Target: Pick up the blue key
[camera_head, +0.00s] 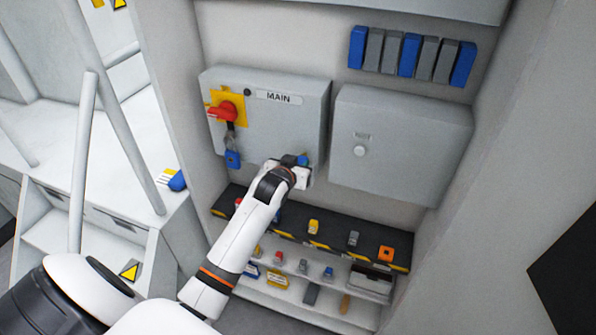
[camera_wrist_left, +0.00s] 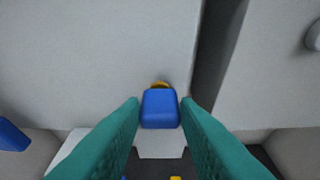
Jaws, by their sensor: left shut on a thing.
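The blue key (camera_wrist_left: 159,110) is at the lower right of the front of the grey MAIN box (camera_head: 270,120). In the left wrist view its blue head sits between the teal fingers of my left gripper (camera_wrist_left: 160,101), which is shut on it. A yellow-brass ring (camera_wrist_left: 160,85) shows just behind the head; the key's shaft is hidden. In the head view my left gripper (camera_head: 298,168) reaches the box front, and a bit of blue (camera_head: 303,159) shows there. My right gripper is in neither view.
A red rotary switch (camera_head: 222,110) with a blue padlock (camera_head: 232,159) is on the MAIN box's left. A second grey box (camera_head: 400,145) with a round knob stands right. Below, a dark shelf (camera_head: 335,243) holds several small items. Pale stairs and rails are left.

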